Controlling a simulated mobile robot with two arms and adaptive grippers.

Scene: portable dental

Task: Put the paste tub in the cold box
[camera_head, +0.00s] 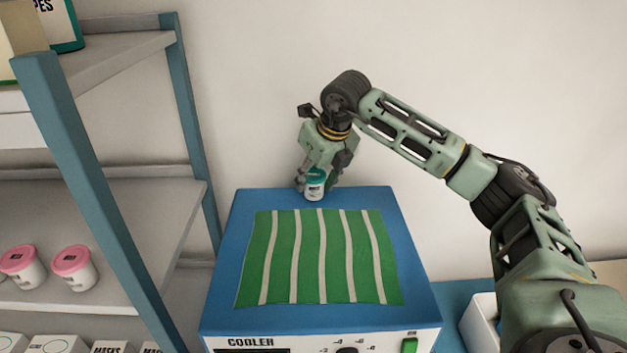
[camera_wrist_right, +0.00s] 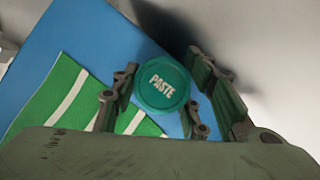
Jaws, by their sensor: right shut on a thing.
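The paste tub (camera_head: 315,188) is a small white tub with a teal lid, upright at the back edge of the cooler's top. In the right wrist view its lid (camera_wrist_right: 162,84) reads "PASTE". My right gripper (camera_head: 316,183) is shut on the tub from above, with a finger on either side of it. I cannot tell whether the tub touches the cooler's top. The cold box (camera_head: 225,285) is a blue box marked "COOLER" with a dial and a green switch on its front. Its top looks closed. My left gripper is not in view.
A green and white striped cloth (camera_head: 318,285) lies flat on the cooler's top. A blue-framed shelf (camera_head: 150,210) at the left holds tubs with pink lids (camera_head: 73,262) and several boxes. A white bin (camera_head: 478,325) stands right of the cooler. The wall is close behind.

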